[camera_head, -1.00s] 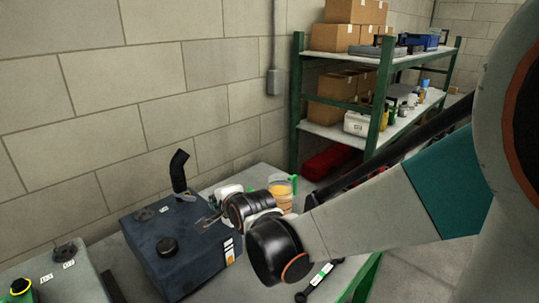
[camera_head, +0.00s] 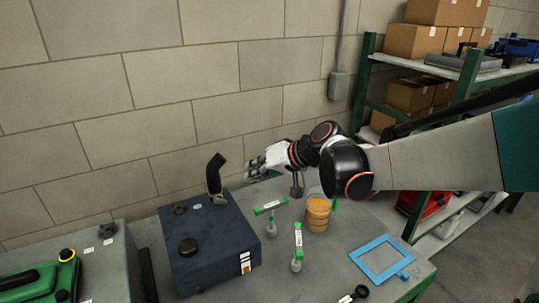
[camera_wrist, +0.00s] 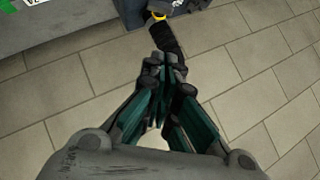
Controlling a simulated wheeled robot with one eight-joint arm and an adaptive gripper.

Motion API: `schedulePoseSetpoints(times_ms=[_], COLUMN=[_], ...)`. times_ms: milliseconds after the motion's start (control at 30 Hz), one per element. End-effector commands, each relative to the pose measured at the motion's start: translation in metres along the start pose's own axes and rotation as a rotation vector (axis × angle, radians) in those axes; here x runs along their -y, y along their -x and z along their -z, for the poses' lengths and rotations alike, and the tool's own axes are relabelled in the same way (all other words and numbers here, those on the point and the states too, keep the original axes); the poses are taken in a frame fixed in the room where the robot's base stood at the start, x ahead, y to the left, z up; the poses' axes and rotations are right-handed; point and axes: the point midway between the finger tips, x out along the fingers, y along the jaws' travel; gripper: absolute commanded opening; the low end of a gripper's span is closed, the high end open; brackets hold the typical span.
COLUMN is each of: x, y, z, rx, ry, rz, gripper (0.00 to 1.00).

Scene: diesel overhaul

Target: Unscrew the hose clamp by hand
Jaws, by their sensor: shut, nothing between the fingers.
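A dark blue metal tank (camera_head: 215,240) stands on the workbench against the wall. A black bent hose (camera_head: 215,174) rises from its back right area; it also shows in the wrist view (camera_wrist: 168,38). A small yellowish band, apparently the hose clamp (camera_wrist: 155,17), circles the hose low down near the tank. In the head view the clamp (camera_head: 218,199) is tiny and its screw cannot be made out. My gripper (camera_head: 250,169) is to the right of the hose's upper part. In the wrist view my gripper (camera_wrist: 170,62) is shut and empty, its tips close to the hose; contact cannot be told.
An orange-filled jar (camera_head: 318,212) and green-labelled tools (camera_head: 298,240) stand right of the tank. A blue frame (camera_head: 381,262) lies on the bench's right side. A green case (camera_head: 45,280) is at the left. Shelves with boxes (camera_head: 415,42) stand at the right; the wall is close behind.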

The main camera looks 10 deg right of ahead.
Motion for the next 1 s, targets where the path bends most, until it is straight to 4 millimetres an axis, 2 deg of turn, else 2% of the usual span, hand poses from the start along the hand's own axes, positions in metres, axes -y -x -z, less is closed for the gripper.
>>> schedulePoseSetpoints(times_ms=[167, 600, 800, 1000], x=[0.000, 0.000, -0.001, -0.001], y=[-0.018, -0.103, -0.120, -0.127], z=[-0.002, -0.002, -0.022, -0.028], rx=[0.002, 0.001, 0.001, 0.000], ry=[0.006, 0.004, 0.004, 0.003], rz=[0.002, 0.002, 0.000, 0.000], gripper=[0.00, 0.00, 0.00, 0.00])
